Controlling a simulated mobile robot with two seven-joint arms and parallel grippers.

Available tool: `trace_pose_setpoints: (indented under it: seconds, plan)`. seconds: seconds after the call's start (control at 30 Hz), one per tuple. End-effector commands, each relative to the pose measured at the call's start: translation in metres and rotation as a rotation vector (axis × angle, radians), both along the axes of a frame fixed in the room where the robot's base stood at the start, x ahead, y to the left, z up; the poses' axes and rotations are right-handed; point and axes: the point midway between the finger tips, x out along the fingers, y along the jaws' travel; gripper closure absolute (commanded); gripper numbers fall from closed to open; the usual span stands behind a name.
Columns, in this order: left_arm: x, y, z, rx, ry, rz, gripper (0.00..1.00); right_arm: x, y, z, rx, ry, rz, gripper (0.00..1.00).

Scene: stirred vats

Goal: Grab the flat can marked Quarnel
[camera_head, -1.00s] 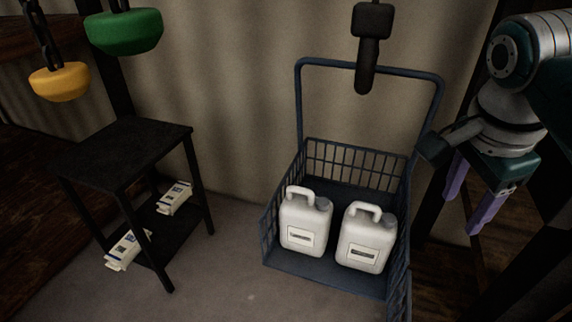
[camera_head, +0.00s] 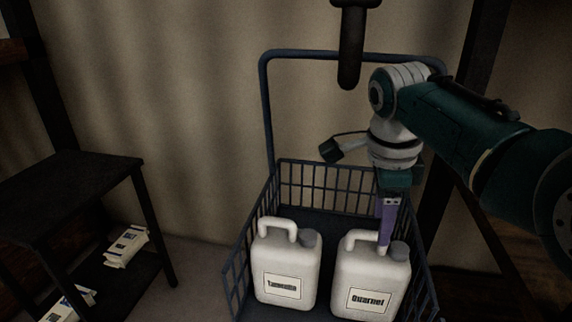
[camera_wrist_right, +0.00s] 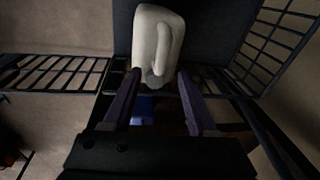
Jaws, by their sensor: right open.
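The flat can marked Quarnel (camera_head: 366,281) is a white can with a grey cap, a moulded handle and a label. It stands upright in a blue wire cart (camera_head: 229,287), on the right. My right gripper (camera_head: 386,240) is open, its purple fingers pointing down at the top of this can near the handle. In the right wrist view a white can (camera_wrist_right: 151,40) lies just ahead of the two spread fingers (camera_wrist_right: 160,74); its label is not visible there, and I cannot tell whether they touch it. My left gripper is out of view.
A second white can (camera_head: 288,260) with a different label stands close to the left in the cart. The cart's tall handle (camera_head: 268,120) rises behind. A dark object (camera_head: 351,50) hangs above. A black side table (camera_head: 75,185) with white packets (camera_head: 126,246) on its lower shelf stands left.

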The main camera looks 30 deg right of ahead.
Motion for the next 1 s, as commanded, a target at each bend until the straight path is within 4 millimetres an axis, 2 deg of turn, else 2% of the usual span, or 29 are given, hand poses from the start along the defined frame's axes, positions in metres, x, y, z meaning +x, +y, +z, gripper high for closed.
trace_pose_setpoints:
  seconds: [0.03,0.13,0.43,0.9,1.0]
  plan:
    - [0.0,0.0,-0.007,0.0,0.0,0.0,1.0,0.0,-0.001,-0.012,-0.001,0.003,-0.001,0.42]
    - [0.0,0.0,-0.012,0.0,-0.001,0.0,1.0,0.001,-0.003,-0.023,0.0,0.002,0.001,0.42]
    - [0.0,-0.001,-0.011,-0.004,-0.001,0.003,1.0,0.001,-0.004,-0.026,0.0,-0.001,0.001,0.43]
    - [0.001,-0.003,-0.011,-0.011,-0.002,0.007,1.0,0.001,-0.003,-0.026,0.001,0.0,0.002,0.96]
    - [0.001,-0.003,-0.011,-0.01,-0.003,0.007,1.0,0.001,-0.004,-0.026,0.0,0.0,0.002,1.0]
